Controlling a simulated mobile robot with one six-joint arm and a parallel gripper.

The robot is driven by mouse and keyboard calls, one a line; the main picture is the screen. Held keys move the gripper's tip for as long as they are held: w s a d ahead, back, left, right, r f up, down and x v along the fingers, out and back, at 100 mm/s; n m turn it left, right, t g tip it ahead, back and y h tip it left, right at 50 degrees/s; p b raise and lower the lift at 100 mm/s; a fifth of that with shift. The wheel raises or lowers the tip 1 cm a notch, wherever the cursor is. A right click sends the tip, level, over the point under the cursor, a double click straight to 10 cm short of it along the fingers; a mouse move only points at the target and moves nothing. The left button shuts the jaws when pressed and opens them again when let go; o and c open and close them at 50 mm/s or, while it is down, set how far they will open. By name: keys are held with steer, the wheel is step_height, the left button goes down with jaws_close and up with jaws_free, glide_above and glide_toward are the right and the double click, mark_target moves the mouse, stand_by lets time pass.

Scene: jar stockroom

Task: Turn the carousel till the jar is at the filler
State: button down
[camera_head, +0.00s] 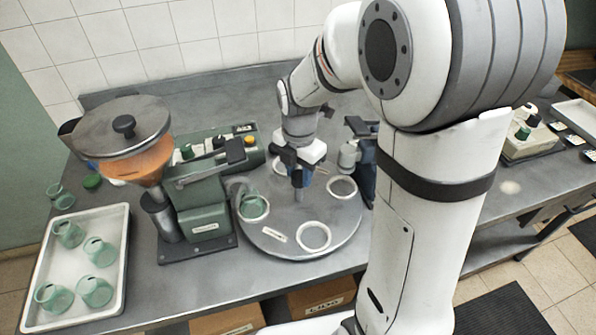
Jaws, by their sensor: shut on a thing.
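The carousel (283,248) is a round grey disc on the bench with several white ring seats. A green glass jar (253,207) stands in its left ring, close beside the filler's (202,190) green body. The filler carries an orange hopper under a wide grey lid at the left. Rings at the front (314,248) and right (343,187) look empty; the back ring is partly hidden by my gripper. My gripper (298,176) is over the disc's middle, shut on a short upright post (298,194) there. The fingertips' contact is small and hard to see.
A white tray (122,270) with several green jars stands at the left. A green control box (250,140) is behind the carousel, and a dark blue device (362,150) stands at its right. Boxes sit below the bench. My arm hides the bench right of the carousel.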

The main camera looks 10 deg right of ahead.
steer(key=shift+r, duration=0.1)
steer(key=c, duration=1)
jaws_free()
steer(key=shift+o, duration=0.2)
step_height(320, 180, up, 8)
steer(key=shift+f, duration=0.15)
steer(key=shift+s+d+m, duration=0.2)
steer(key=shift+s+m, duration=0.2)
steer(key=shift+m, duration=0.3)
steer(key=s+d+m+t, duration=0.2)
steer(key=s+d+m, duration=0.2)
steer(key=s+m, duration=1)
steer(key=m, duration=1)
steer(key=shift+s+d+r+m+t, duration=0.2)
steer(key=shift+d+r+m+t, duration=0.1)
steer(key=shift+d+r+t, duration=0.1)
